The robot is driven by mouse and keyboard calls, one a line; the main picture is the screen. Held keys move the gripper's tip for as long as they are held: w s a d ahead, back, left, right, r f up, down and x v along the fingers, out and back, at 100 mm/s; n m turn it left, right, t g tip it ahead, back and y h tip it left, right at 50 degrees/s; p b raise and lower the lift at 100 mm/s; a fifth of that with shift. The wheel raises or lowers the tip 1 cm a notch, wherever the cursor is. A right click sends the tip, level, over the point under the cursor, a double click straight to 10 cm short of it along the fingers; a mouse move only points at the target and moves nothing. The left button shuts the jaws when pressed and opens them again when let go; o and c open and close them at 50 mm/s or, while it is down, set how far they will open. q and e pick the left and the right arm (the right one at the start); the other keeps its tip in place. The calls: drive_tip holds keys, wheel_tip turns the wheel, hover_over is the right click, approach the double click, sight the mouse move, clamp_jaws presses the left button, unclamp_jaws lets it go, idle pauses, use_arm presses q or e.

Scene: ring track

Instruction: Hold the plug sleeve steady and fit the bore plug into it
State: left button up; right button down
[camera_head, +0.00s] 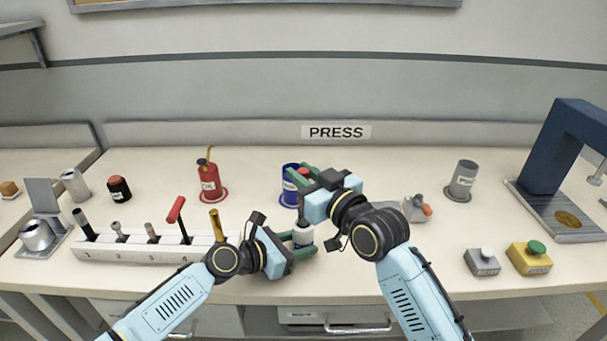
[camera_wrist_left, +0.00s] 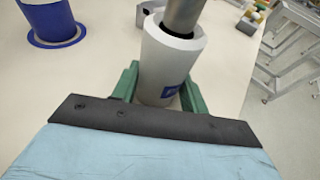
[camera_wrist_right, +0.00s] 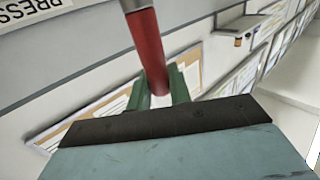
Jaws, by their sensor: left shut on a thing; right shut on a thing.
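The plug sleeve (camera_head: 303,236) is a pale upright cylinder with a dark mouth and a small blue label. My left gripper (camera_head: 296,243) is shut around it, low over the front of the bench; it also shows in the left wrist view (camera_wrist_left: 165,70). The bore plug has a red handle (camera_wrist_right: 149,55) and a grey metal shaft (camera_wrist_left: 185,14). My right gripper (camera_head: 303,183) is shut on the red handle, above the sleeve. In the left wrist view the shaft's lower end meets the sleeve's dark mouth; I cannot tell how deep it sits.
A blue can (camera_head: 290,186) stands just behind my grippers. A numbered rack (camera_head: 130,248) with several tools is at left, near a red can (camera_head: 209,181). A grey can (camera_head: 463,181), a blue press (camera_head: 552,150) and two button boxes (camera_head: 529,259) are at right.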

drive_tip(key=shift+f, duration=0.3)
drive_tip(key=shift+f, duration=0.25)
drive_tip(key=c, duration=1.3)
unclamp_jaws()
drive_tip(key=shift+r, duration=0.15)
drive_tip(key=shift+r, duration=0.4)
drive_tip(key=v, duration=1.2)
use_arm(q)
drive_tip(key=o, duration=0.8)
